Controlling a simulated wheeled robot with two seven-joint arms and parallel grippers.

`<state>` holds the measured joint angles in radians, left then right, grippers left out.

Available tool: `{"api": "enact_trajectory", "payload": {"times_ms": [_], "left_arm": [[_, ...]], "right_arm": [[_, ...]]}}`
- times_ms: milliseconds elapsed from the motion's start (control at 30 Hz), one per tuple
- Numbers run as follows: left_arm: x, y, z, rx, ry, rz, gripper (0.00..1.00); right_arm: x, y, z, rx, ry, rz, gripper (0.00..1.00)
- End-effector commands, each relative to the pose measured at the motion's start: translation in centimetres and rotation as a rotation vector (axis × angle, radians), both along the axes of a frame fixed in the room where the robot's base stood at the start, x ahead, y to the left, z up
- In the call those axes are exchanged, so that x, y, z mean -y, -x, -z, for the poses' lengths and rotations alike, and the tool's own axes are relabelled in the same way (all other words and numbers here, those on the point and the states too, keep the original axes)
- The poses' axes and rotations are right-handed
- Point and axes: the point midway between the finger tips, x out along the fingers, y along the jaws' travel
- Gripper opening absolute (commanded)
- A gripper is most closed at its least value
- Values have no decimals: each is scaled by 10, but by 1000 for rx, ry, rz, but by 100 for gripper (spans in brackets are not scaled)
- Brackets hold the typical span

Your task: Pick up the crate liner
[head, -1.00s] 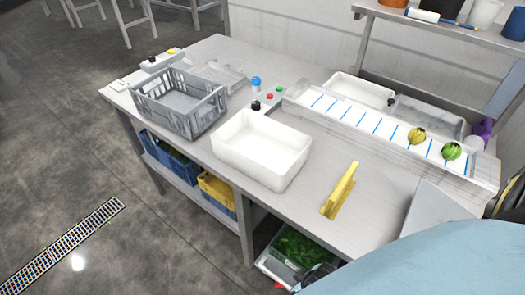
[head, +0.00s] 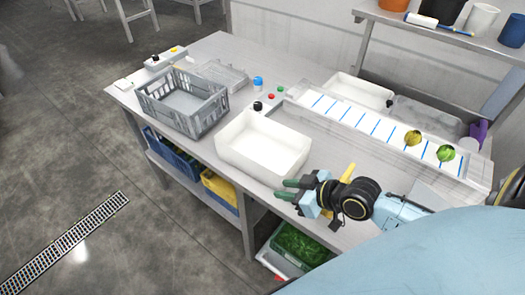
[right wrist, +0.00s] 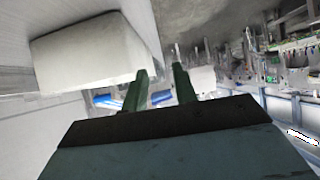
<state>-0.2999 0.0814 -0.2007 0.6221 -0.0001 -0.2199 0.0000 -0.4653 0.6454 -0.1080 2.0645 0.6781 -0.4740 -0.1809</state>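No thing in view is clearly marked as the crate liner. A thin, clear, crumpled-looking piece (head: 222,73) lies on the table behind the grey slatted crate (head: 207,115), which looks empty; this piece may be the liner. My right gripper (head: 280,190) has two green fingers, spread apart with nothing between them. It is at the table's front edge, just right of the white tub (head: 237,155). In the right wrist view the gripper (right wrist: 161,72) also shows open and empty, with the white tub (right wrist: 85,55) at upper left. My left gripper is not in view.
A yellow upright piece (head: 348,172) stands behind my right gripper. Blue and yellow crates (head: 220,190) sit on the lower shelf.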

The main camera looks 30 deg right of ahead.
Motion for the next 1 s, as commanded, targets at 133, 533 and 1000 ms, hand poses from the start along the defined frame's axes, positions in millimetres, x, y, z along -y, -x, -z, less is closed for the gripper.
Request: {"api": "enact_trajectory", "payload": {"times_ms": [133,533,1000], "left_arm": [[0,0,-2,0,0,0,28],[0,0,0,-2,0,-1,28],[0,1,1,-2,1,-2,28]], "right_arm": [[24,-22,-26,115,-39,10,28],[20,-64,-24,173,-67,28,28],[0,-103,-4,170,-64,25,28]]}}
